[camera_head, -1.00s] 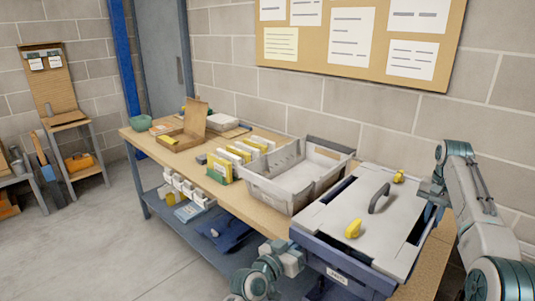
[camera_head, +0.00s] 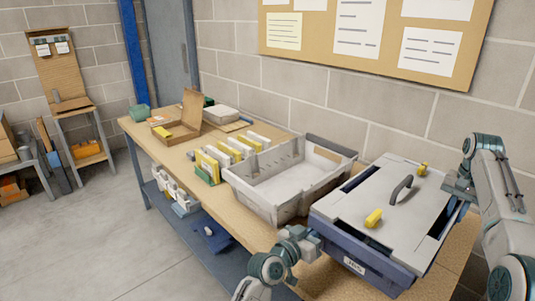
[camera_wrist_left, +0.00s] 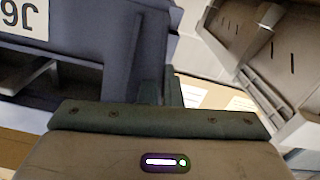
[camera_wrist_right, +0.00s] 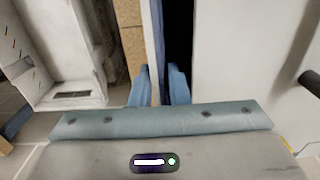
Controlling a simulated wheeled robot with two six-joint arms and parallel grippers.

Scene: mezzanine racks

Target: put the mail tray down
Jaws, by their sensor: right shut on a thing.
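The mail tray is a dark blue tub (camera_head: 375,275) with a pale grey lid (camera_head: 400,190), a dark handle, two yellow knobs and a white label on its front. It is at the right of the head view, over the table's right end. Whether its bottom touches the table is hidden. My right gripper (camera_head: 452,190) is at the tray's right side; in the right wrist view (camera_wrist_right: 161,85) its fingers are shut on the blue wall. My left gripper (camera_head: 312,240) is at the tray's left front; its wrist view (camera_wrist_left: 165,95) does not clearly show both fingers.
A grey open bin (camera_head: 285,212) stands close on the tray's left. Upright files (camera_head: 230,150), an open cardboard box (camera_head: 180,130) and a white box (camera_head: 220,115) are farther left on the wooden table (camera_head: 250,222). A block wall is behind, with a notice board (camera_head: 385,50).

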